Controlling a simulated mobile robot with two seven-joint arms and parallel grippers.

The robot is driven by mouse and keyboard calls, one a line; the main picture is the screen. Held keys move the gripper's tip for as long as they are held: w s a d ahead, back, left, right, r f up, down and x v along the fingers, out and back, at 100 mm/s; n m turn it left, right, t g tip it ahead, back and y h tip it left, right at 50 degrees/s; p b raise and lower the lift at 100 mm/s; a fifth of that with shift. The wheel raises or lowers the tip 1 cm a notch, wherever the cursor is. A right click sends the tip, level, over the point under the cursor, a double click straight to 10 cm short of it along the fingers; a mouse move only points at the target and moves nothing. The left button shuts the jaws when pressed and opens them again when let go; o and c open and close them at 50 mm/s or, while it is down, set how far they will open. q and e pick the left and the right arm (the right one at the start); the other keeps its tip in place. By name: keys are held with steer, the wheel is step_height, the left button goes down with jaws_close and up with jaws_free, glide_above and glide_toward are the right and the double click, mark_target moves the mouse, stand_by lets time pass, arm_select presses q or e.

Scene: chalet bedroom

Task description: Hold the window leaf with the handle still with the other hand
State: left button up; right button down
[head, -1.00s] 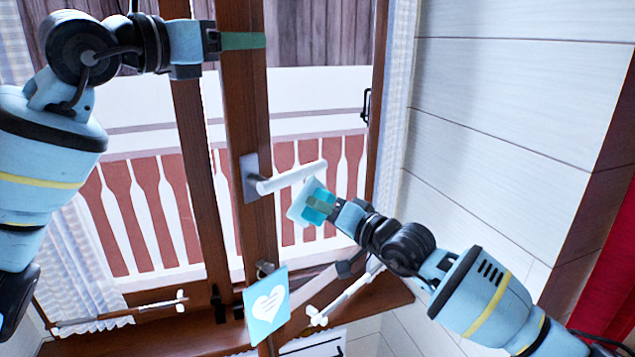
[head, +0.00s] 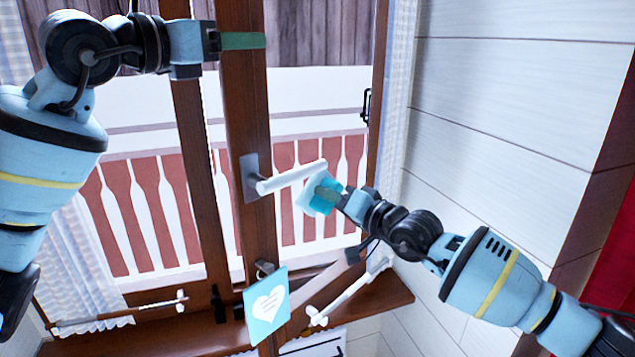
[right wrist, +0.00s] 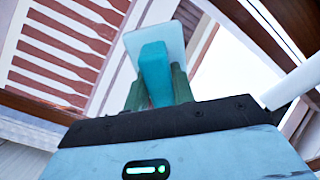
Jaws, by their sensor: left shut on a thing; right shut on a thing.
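The window leaf with the handle has a brown wooden stile (head: 229,100). The white lever handle (head: 292,178) sticks out to the right from its grey plate on this leaf. My left gripper (head: 243,41) is at the top of the stile, its green fingers lying across the wood, shut on the leaf. My right gripper (head: 328,196) is just below and right of the lever's end. It is shut on a turquoise block with a pale flat plate (head: 309,196). In the right wrist view the block (right wrist: 155,75) sits between the green fingers, with the plate behind it.
A turquoise card with a white heart (head: 268,305) hangs low by the stile. A white stay bar (head: 345,291) lies above the brown sill (head: 385,299). A checked curtain and white panelled wall (head: 510,120) stand at the right. A red railing shows outside.

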steer(key=shift+a+r, duration=0.1)
steer(key=shift+r, duration=0.85)
steer(key=shift+s+a, duration=1.3)
steer(key=shift+s, duration=0.3)
steer(key=shift+d, duration=0.1)
steer(key=shift+w+r, duration=0.15)
steer(key=shift+r, duration=1.45)
steer(key=shift+w, duration=0.1)
